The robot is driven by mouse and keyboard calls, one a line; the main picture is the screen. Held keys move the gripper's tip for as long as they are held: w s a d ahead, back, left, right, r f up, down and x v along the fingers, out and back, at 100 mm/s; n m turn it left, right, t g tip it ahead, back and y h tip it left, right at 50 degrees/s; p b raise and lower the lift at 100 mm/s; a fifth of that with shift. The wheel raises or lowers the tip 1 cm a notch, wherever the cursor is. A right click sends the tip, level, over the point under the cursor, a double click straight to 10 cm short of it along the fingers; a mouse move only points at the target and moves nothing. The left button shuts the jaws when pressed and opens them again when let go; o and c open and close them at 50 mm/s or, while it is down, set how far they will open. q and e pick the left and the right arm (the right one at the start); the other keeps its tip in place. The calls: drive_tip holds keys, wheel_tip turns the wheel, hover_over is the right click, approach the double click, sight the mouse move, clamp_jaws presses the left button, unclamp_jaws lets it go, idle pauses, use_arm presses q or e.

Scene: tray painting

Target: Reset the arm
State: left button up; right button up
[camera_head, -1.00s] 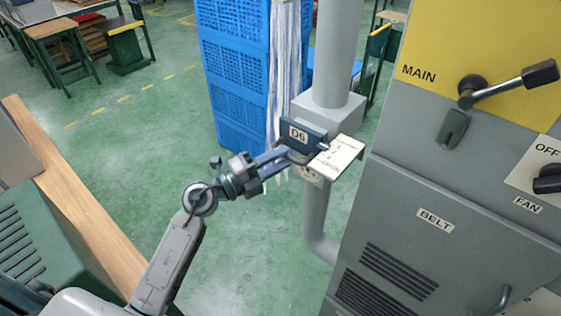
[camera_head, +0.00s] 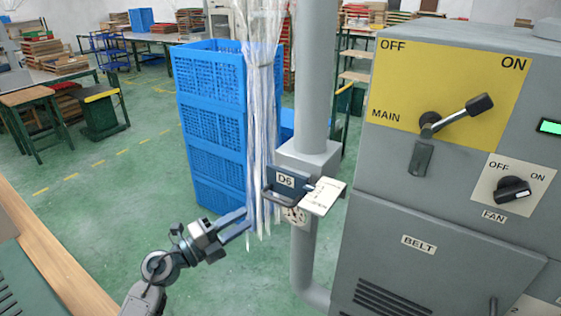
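My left gripper (camera_head: 248,218) is at the lower middle of the head view, left of the grey pipe. Its two fingers point up and right, with a narrow gap between them and nothing held. My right gripper is not in view.
A grey machine (camera_head: 385,240) with a yellow MAIN switch panel (camera_head: 405,85) fills the right. Stacked blue crates (camera_head: 212,125) and hanging clear strips (camera_head: 262,120) stand behind the gripper. A wooden-edged table (camera_head: 50,260) is at lower left. Green floor (camera_head: 110,195) between is clear.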

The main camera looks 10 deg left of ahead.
use_arm(q)
drive_tip(key=s+a+r+n+t+y, duration=0.25)
drive_tip(key=a+n+t+y, duration=0.45)
drive_tip(key=n+y, duration=0.45)
drive_tip(key=s+a+f+n+g+y, duration=0.45)
drive_tip(key=a+f+n+y, duration=0.2)
drive_tip(key=n, duration=0.55)
drive_tip(key=s+f+n+g, duration=0.3)
drive_tip(key=s+f+g, duration=0.3)
drive_tip(key=s+f, duration=0.35)
drive_tip(key=s+d+f+g+h, duration=0.2)
drive_tip(key=s+d+f+g, duration=0.15)
drive_tip(key=s, duration=0.35)
drive_tip(key=s+d+f+g+h, duration=0.1)
drive_tip(key=s+d+f+g, duration=0.25)
drive_tip(key=s, duration=0.35)
drive_tip(key=a+f+g+b, duration=0.1)
drive_tip(key=a+f+g, duration=0.15)
drive_tip(key=f, duration=3.15)
drive_tip(key=s+a+f, duration=0.1)
drive_tip(key=s+f, duration=1.6)
drive_tip(key=s, duration=0.1)
drive_tip(key=shift+s+a+f+n+b, duration=0.3)
drive_tip(key=shift+f+n+b, duration=0.1)
drive_tip(key=shift+n, duration=0.05)
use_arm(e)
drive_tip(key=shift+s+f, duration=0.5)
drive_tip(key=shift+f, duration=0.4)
